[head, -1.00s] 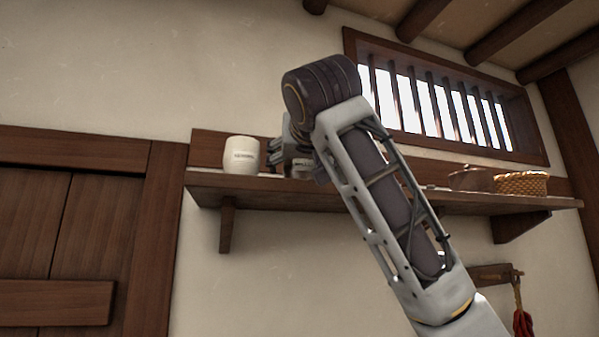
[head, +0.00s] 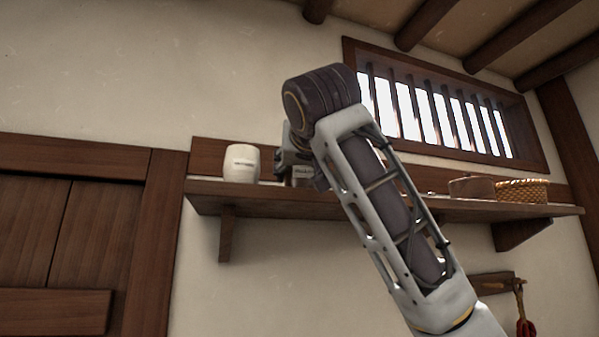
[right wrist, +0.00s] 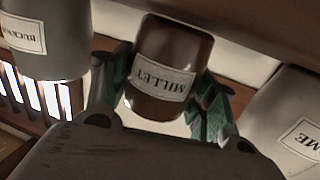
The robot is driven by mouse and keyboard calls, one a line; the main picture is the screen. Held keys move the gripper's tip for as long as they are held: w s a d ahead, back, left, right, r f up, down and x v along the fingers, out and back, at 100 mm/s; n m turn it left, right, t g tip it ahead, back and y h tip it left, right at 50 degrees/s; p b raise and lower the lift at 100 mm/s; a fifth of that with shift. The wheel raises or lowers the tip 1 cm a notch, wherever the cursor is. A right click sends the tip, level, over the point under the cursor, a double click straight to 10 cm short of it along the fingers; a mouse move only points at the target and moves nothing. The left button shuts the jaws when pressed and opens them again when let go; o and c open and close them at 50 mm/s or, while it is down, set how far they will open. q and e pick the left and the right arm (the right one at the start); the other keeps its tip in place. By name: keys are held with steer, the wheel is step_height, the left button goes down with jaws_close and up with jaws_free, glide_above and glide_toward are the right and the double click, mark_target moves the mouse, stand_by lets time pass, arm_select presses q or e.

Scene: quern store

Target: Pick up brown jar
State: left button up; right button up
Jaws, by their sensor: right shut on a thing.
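The brown jar (right wrist: 172,50), with a pale label reading MILLET, fills the middle of the right wrist view. My right gripper (right wrist: 165,82) is shut on it, with one dark green finger on each side. In the head view my right gripper (head: 290,160) is at the wooden shelf (head: 270,197), mostly hidden behind my arm. A pale label shows beside it there, but I cannot tell which jar it is on. I cannot tell whether the brown jar touches the shelf. My left gripper is not in view.
A white jar (head: 242,163) stands left of the gripper on the shelf. In the right wrist view, pale jars flank the brown one at left (right wrist: 45,35) and right (right wrist: 285,120).

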step_height(320, 180, up, 10)
stand_by(0.9)
steer(key=shift+f, duration=0.1)
stand_by(0.9)
